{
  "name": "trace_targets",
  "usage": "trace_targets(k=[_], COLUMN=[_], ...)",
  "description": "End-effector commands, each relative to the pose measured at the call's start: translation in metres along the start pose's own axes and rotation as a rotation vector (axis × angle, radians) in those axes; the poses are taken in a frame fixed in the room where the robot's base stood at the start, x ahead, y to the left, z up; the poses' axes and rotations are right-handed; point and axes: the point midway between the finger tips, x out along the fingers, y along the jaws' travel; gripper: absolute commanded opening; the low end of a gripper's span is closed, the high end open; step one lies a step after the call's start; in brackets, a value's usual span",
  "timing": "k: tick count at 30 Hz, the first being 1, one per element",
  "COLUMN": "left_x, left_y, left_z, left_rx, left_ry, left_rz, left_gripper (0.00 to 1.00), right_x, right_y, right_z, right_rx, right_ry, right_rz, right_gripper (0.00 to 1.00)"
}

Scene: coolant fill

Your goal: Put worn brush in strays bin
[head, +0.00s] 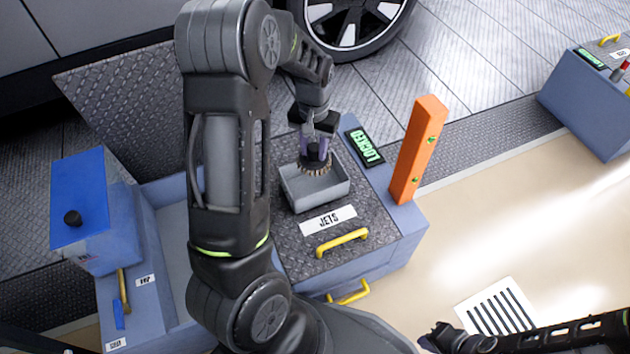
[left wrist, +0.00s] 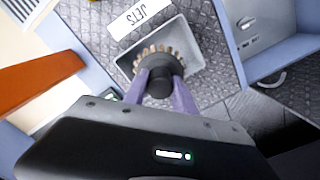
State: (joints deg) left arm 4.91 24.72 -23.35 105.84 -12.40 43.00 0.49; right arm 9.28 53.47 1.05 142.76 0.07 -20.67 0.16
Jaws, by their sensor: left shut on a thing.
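My left gripper (head: 317,150) is shut on the worn brush (head: 314,168), a round brush with tan bristles and a black hub. The brush is over the opening of a grey open-topped bin (head: 316,190), behind the JETS label. In the left wrist view the brush's bristle ring (left wrist: 152,60) lies within the outline of the bin (left wrist: 192,62), and the fingers (left wrist: 158,88) hold its black hub. I cannot tell whether the bristles touch the bin floor. My right gripper (head: 436,338) is at the bottom edge, far from the bin; its jaws are unclear.
An orange post (head: 418,150) and a LOCKED display (head: 364,147) stand right of the bin. Yellow handles (head: 342,242) are in front. A blue box (head: 80,205) stands at left, a blue cabinet (head: 585,105) at far right. A striped floor plate (head: 497,308) lies lower right.

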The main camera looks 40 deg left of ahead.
Motion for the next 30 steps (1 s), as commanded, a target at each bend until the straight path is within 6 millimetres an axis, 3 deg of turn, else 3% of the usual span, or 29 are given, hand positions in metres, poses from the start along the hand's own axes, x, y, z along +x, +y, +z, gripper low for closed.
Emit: trace_targets(k=[6, 9, 20, 30], left_x=[0.043, 0.055, 0.058, 0.095], left_y=[0.0, 0.0, 0.0, 0.0], left_z=[0.001, 0.001, 0.0, 0.001], left_rx=[0.0, 0.0, 0.0, -0.001], left_ry=[-0.005, -0.004, -0.001, -0.002], left_rz=[0.0, 0.0, 0.0, 0.0], left_gripper=[0.06, 0.06, 0.06, 0.06], right_x=[0.015, 0.017, 0.017, 0.029], right_y=[0.009, 0.011, 0.011, 0.018], right_z=[-0.004, -0.005, -0.006, -0.009], right_rx=[0.006, 0.007, 0.008, 0.013], right_ry=[0.01, 0.013, 0.014, 0.022], right_rz=[0.005, 0.006, 0.007, 0.011], right_gripper=[0.0, 0.0, 0.0, 0.0])
